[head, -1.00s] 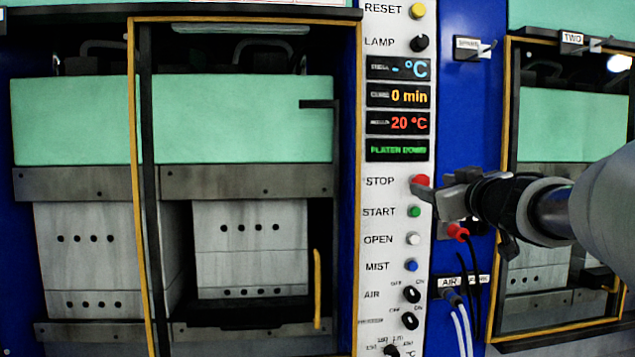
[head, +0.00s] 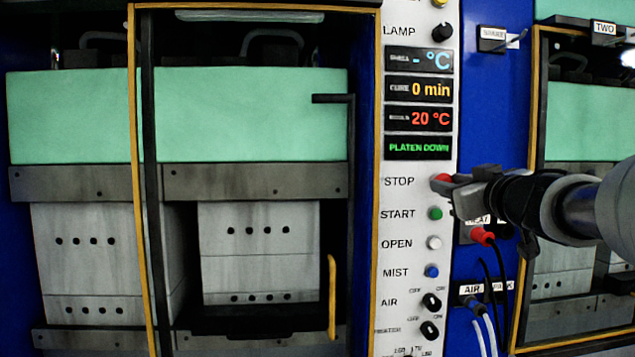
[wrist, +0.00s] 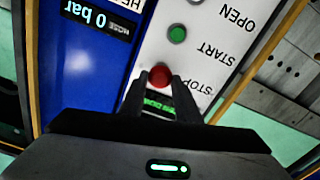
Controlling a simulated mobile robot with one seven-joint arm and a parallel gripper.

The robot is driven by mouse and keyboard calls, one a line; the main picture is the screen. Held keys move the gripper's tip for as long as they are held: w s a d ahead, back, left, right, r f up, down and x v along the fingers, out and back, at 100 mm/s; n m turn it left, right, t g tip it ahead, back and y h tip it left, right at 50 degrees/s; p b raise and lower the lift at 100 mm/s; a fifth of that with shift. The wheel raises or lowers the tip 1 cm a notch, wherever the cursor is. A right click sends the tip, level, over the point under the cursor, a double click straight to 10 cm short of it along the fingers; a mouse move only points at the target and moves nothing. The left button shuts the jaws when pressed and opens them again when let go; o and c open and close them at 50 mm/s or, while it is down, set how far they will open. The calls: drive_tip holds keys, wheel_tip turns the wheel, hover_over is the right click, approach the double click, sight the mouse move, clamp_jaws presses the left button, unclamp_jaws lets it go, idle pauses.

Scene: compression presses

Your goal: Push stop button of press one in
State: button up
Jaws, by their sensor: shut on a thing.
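The red stop button (head: 441,181) of the left press sits on the white control panel beside the STOP label. In the wrist view the stop button (wrist: 160,76) shows as a round red cap at the tips of my gripper (wrist: 158,84). My gripper's two dark fingers lie one on each side of the button, shut on it. In the head view my gripper (head: 453,186) reaches in from the right and hides part of the button. I cannot tell how far in the button is pressed.
The green start button (head: 435,213), white open button (head: 433,243) and blue mist button (head: 432,271) sit below. A red plug (head: 483,235) with cables is just under my gripper. The left press's yellow-edged door frame (head: 376,150) stands left of the panel.

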clamp_jaws()
drive_tip(key=shift+w+r+p, duration=0.1)
drive_tip(key=shift+w+p, duration=0.7)
drive_tip(key=o, duration=0.7)
unclamp_jaws()
drive_tip(key=o, duration=0.4)
drive_tip(key=shift+w, duration=0.1)
drive_tip(key=shift+c, duration=0.2)
